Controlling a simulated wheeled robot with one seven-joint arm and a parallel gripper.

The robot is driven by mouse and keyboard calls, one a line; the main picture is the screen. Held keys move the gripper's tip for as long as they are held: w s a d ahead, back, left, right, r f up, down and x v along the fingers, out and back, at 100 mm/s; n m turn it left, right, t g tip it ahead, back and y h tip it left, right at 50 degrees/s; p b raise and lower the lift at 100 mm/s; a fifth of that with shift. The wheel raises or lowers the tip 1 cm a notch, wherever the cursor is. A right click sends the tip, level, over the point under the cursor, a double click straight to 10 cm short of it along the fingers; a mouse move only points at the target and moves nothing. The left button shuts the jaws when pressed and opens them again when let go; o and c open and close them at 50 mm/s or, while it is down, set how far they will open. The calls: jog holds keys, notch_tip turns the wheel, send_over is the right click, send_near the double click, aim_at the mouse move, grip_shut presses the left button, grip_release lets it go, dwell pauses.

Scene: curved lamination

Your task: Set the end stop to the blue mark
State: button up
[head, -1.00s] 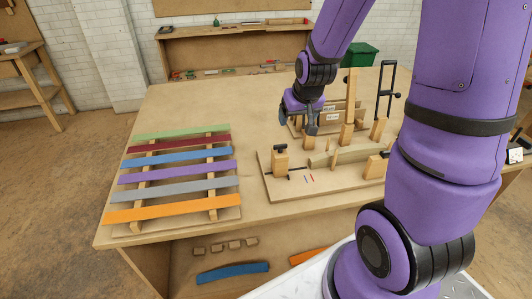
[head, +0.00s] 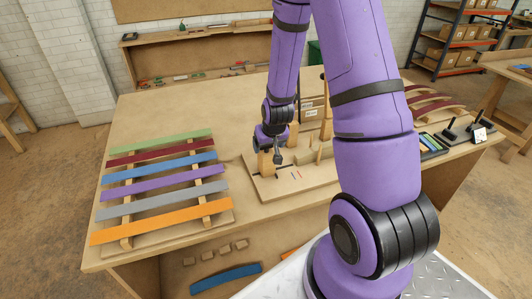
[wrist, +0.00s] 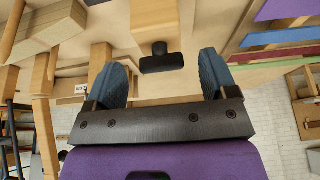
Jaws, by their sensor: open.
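The end stop (head: 266,166) is a wooden block with a black T-shaped knob, standing at the left end of the wooden jig board (head: 268,191). It also shows in the wrist view (wrist: 155,15), with its black knob (wrist: 161,60) between my fingertips. My gripper (head: 277,152) is at the end stop's top, partly covering it. In the wrist view my gripper (wrist: 163,62) is open, with one blue-grey finger on each side of the knob and a gap at both sides. Small coloured marks (head: 296,175) lie on the board to the right of the stop; which is blue is too small to tell.
Coloured strips (head: 162,182) lie across two wooden rails at the left of the table. My arm hides the board's right part. The table (head: 150,110) is clear behind the strips.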

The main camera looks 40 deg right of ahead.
aim_at(267, 150)
jog(key=shift+x, duration=2.85)
